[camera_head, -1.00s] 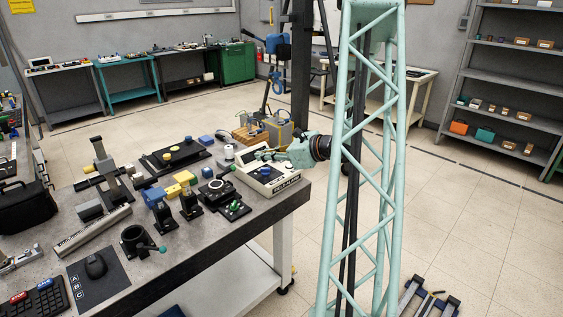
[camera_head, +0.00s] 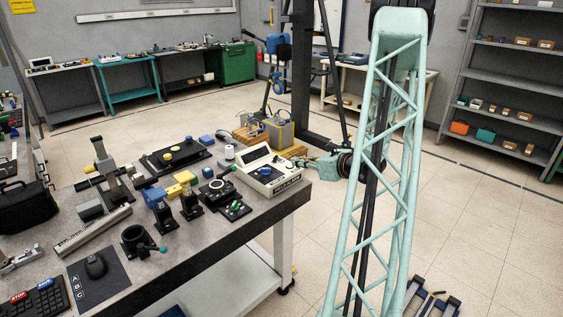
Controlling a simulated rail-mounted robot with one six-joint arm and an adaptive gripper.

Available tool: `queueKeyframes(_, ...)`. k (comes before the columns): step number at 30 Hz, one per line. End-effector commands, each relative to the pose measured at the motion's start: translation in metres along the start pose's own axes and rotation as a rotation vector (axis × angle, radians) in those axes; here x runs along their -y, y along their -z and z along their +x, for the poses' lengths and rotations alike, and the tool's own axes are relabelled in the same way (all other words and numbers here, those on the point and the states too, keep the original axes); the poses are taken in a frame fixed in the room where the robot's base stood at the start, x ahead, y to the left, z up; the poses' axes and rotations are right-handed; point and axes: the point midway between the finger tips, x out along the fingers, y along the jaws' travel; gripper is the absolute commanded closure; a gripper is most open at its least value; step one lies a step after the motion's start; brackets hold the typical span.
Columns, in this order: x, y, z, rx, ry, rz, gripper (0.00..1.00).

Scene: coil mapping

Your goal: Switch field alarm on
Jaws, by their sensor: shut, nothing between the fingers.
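A white instrument box (camera_head: 281,186) with a grey display, a blue knob (camera_head: 264,171) and dark markings along its front sits at the right end of the workbench. I cannot tell which of its controls is the field alarm switch, nor its on or off state. My teal gripper (camera_head: 302,161) is beyond the box's right side in this view, apart from the knob, with its fingers pointing left. It is shut and holds nothing. My lattice arm link stands in front of the wrist's right side.
On the workbench (camera_head: 190,243), a round black stage (camera_head: 217,191), a small block with green knobs (camera_head: 235,210) and black and blue mounts stand left of the box. Yellow blocks and a black plate lie behind. Open floor lies right of the bench.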

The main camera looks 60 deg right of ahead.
Motion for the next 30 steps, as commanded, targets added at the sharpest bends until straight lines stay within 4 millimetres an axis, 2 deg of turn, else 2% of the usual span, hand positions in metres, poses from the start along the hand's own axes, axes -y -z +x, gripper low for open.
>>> queueKeyframes(8, 0.000, 0.000, 0.004, 0.000, -0.001, -0.001, 1.00)
queueKeyframes(14, 0.000, 0.001, 0.016, 0.000, -0.002, -0.001, 1.00)
queueKeyframes(30, -0.001, 0.001, 0.080, 0.000, -0.003, -0.002, 1.00)
